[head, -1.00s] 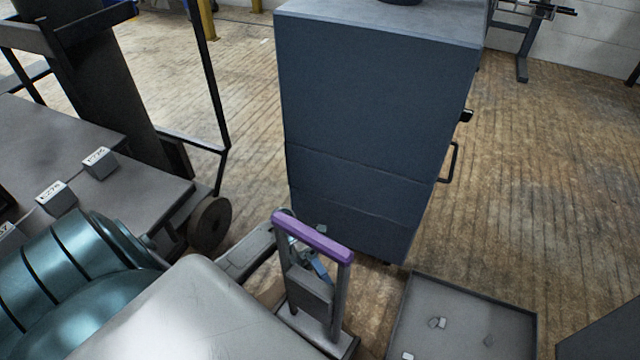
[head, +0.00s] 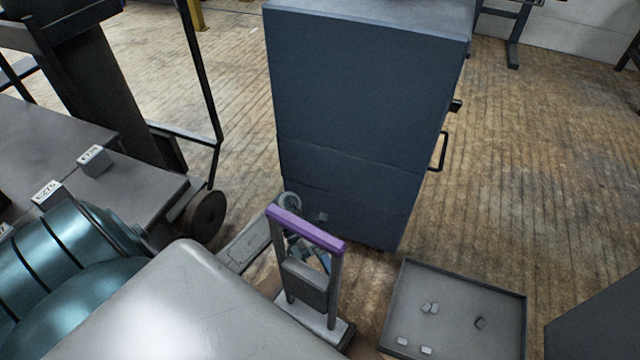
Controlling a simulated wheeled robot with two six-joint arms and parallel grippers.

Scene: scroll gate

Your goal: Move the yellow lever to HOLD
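No yellow lever and no HOLD marking can be made out in the head view. A grey upright frame with a purple top bar (head: 305,229) stands on a small base at the lower middle. Neither of my grippers can be seen.
A dark blue cabinet (head: 355,110) stands behind the purple-topped frame. A shallow grey tray (head: 455,300) with several small pale pieces lies at the lower right. A grey bench (head: 150,190) with labelled blocks and teal rollers (head: 70,265) are at left. Wooden floor (head: 560,160) is clear at right.

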